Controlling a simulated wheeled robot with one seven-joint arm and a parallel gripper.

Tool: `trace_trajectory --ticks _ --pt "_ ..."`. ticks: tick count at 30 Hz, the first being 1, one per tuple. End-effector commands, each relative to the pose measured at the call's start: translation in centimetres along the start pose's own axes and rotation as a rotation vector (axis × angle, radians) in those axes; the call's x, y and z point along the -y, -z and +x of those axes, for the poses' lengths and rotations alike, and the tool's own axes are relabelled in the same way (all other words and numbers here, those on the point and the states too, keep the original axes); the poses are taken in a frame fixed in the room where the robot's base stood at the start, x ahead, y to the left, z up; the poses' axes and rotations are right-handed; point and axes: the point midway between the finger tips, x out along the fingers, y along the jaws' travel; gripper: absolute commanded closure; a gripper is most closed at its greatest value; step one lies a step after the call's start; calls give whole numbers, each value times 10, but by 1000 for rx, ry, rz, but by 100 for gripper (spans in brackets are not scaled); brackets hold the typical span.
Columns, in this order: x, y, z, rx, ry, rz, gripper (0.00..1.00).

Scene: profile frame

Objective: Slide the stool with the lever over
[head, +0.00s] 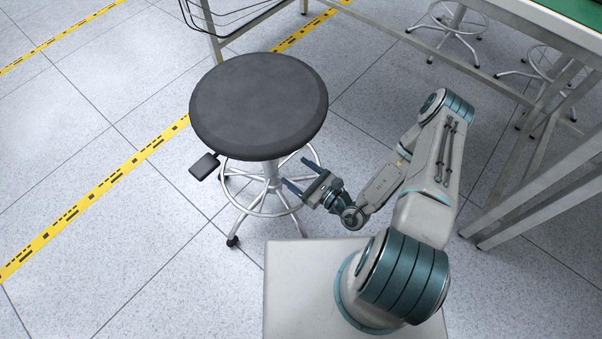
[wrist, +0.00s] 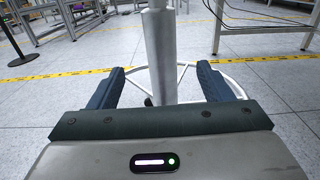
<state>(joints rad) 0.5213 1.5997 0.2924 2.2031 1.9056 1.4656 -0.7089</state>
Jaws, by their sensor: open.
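A stool with a round dark seat (head: 259,104) stands upright on the floor in the head view. A dark lever paddle (head: 204,165) sticks out below the seat on the left. The stool's metal column (head: 272,172) and foot ring are partly hidden under the seat. My gripper (head: 299,178) is open, low at the right front of the stool, below seat height. In the wrist view the column (wrist: 160,60) rises ahead, between the two spread fingers (wrist: 160,86) as seen, with the ring behind them. The fingers do not appear to touch the column.
A workbench frame (head: 500,215) with a green top (head: 575,8) stands at the right. Two other stools (head: 455,25) are under or beside it. Yellow tape (head: 100,200) crosses the floor. The floor left of the stool is clear.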

Motion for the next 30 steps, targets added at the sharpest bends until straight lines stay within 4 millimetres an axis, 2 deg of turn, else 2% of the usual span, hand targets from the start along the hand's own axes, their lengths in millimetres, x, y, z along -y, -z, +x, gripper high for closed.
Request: trace_trajectory --ticks 18,24,30 --pt "2 1 109 3 2 -2 27" --pt "2 0 126 2 3 -1 27" --pt "2 0 130 1 3 -1 27"
